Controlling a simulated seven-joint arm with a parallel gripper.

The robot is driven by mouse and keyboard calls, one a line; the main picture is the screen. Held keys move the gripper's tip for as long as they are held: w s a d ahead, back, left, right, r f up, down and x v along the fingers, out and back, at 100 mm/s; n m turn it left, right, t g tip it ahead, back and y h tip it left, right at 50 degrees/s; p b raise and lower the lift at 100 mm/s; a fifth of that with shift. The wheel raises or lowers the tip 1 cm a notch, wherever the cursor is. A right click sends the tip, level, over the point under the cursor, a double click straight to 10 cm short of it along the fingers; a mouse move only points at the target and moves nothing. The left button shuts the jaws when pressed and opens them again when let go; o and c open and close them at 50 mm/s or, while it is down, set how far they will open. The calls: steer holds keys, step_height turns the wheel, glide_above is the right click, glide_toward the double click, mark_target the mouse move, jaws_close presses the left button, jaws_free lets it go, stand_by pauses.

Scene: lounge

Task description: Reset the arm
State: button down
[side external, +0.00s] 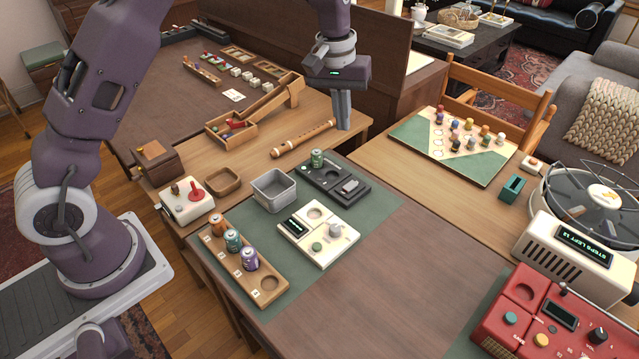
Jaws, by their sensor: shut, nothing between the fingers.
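My gripper (343,110) is at the upper middle of the side external view, pointing straight down. Its fingers are together with nothing between them. It hangs near the far right corner of the light wooden table, right of a wooden recorder (303,139). I cannot tell its exact height above the table. My purple arm comes in from the left, and part of it runs out of the top of the picture.
A wooden rack (242,262) holds several cans. Near it are a grey bin (271,190), a cream panel (318,234), a black tray (333,180) with a green can, and a joystick box (188,202). A wooden partition (374,60) stands behind my gripper.

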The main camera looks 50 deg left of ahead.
steer(key=s+d+r+m+t, duration=0.2)
steer(key=s+r, duration=1.3)
steer(key=s, duration=0.2)
steer(key=s+f+m+t, duration=0.2)
steer(key=s+m, duration=0.1)
steer(key=s, duration=1.4)
steer(key=w+a+f+g, duration=0.1)
steer(key=w, duration=0.9)
steer(key=w+a+f, duration=0.1)
steer(key=w+f, duration=0.1)
steer(key=w, duration=0.9)
steer(key=w+f, duration=1.3)
steer(key=f, duration=0.3)
steer(key=shift+w+a+g+y, duration=0.15)
steer(key=shift+a+g+y, duration=0.15)
steer(key=shift+g, duration=0.1)
